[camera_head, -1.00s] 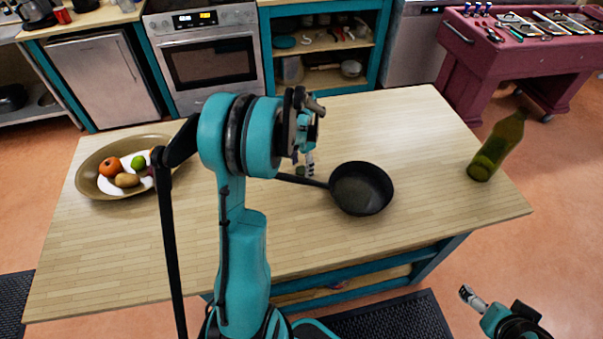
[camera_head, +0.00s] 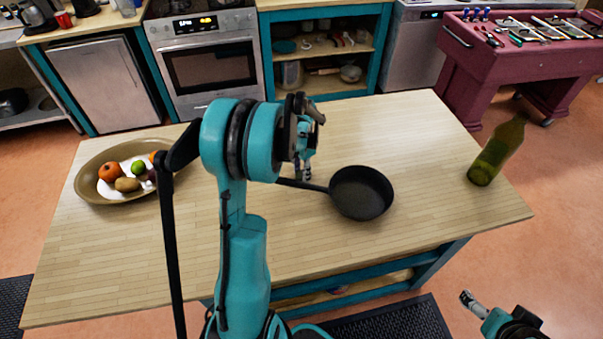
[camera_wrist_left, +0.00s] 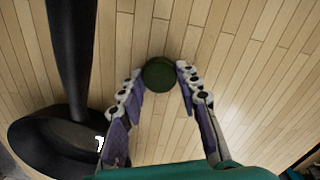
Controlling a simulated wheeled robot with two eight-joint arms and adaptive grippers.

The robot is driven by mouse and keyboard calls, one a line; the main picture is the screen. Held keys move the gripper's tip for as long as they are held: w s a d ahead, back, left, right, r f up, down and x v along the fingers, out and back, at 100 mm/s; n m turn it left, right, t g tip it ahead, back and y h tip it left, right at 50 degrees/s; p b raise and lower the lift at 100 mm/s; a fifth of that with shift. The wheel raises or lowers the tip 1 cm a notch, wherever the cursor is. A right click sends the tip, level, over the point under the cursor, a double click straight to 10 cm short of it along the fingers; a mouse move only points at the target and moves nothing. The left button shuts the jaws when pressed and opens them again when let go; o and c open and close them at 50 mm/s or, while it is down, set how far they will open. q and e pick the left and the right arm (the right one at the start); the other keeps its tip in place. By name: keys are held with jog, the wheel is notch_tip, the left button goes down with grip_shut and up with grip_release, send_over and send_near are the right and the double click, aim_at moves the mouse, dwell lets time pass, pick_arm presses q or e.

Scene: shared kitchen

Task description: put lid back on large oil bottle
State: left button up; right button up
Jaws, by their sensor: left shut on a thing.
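The large green oil bottle (camera_head: 495,155) stands upright near the right end of the table in the head view. Its top is too small to make out clearly. My left gripper (camera_head: 304,174) is low over the table's middle, just left of the black pan and well left of the bottle. In the left wrist view, its fingers (camera_wrist_left: 159,78) are shut on a small round dark green lid (camera_wrist_left: 159,74), held between the fingertips. My right gripper (camera_head: 468,299) is off the table's front right side, empty; its finger opening is unclear.
The black pan (camera_head: 361,193) lies beside my left gripper, its handle (camera_wrist_left: 72,55) pointing left close to the fingers. An oval fruit dish (camera_head: 88,187) is at the table's left. Wooden tabletop (camera_head: 430,150) between pan and bottle is clear.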

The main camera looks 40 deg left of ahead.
aim_at(301, 174)
pick_arm(q)
notch_tip(301, 174, up, 5)
jog(key=shift+f+p, duration=0.2)
jog(key=shift+p, duration=0.6)
jog(key=w+d+r+p, duration=0.1)
jog(key=w+d+r, duration=0.1)
jog(key=w, duration=0.3)
jog(key=w+d+r+p, duration=0.1)
jog(key=w+d+r, duration=0.1)
jog(key=w+r, duration=0.2)
jog(key=shift+w+d+r, duration=0.15)
jog(key=shift+w+d, duration=0.1)
jog(key=shift+w, duration=0.65)
